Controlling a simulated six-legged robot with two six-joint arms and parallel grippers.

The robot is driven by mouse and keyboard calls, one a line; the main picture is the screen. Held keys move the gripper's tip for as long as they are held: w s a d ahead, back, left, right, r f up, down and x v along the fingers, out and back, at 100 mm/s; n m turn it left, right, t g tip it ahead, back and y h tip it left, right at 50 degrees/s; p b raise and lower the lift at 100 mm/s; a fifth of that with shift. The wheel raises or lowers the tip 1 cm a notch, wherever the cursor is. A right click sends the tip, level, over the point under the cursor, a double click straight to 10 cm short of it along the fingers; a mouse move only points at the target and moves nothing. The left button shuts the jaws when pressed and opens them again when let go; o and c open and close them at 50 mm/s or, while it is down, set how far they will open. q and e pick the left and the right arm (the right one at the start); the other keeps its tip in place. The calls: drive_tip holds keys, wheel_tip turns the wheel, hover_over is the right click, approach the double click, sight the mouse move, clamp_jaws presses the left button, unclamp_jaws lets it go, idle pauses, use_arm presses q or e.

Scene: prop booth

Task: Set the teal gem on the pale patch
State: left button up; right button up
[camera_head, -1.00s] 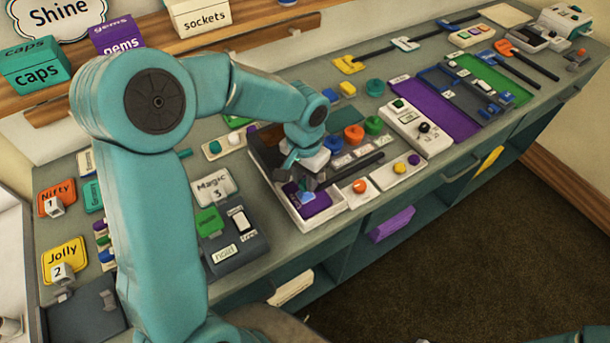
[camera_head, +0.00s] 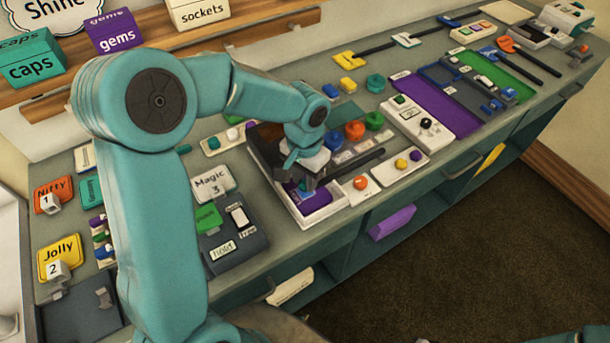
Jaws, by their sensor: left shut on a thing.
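My left gripper (camera_head: 305,182) points down over the white-rimmed tray (camera_head: 308,221) near the bench's front edge. It is shut on the teal gem (camera_head: 303,187), which shows only as a small bluish bit between the dark fingers. A purple pad (camera_head: 318,201) lies in the tray just below and to the right of the fingers. I cannot tell whether the gem touches it. I cannot make out the pale patch for certain; my arm and gripper hide part of the tray. My right gripper is not in view.
A dark switch box (camera_head: 234,247) stands left of the tray. A white panel with an orange button (camera_head: 361,183) is right beside it. Red (camera_head: 354,131) and green (camera_head: 374,121) knobs stand behind.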

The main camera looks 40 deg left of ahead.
use_arm(q)
drive_tip(key=shift+f+b, duration=1)
idle(1.5)
drive_tip(key=o, duration=1.1)
drive_tip(key=shift+c, duration=0.2)
drive_tip(key=shift+r+p, duration=3.05)
drive_tip(key=shift+r, duration=1.05)
drive_tip(key=shift+f, duration=0.1)
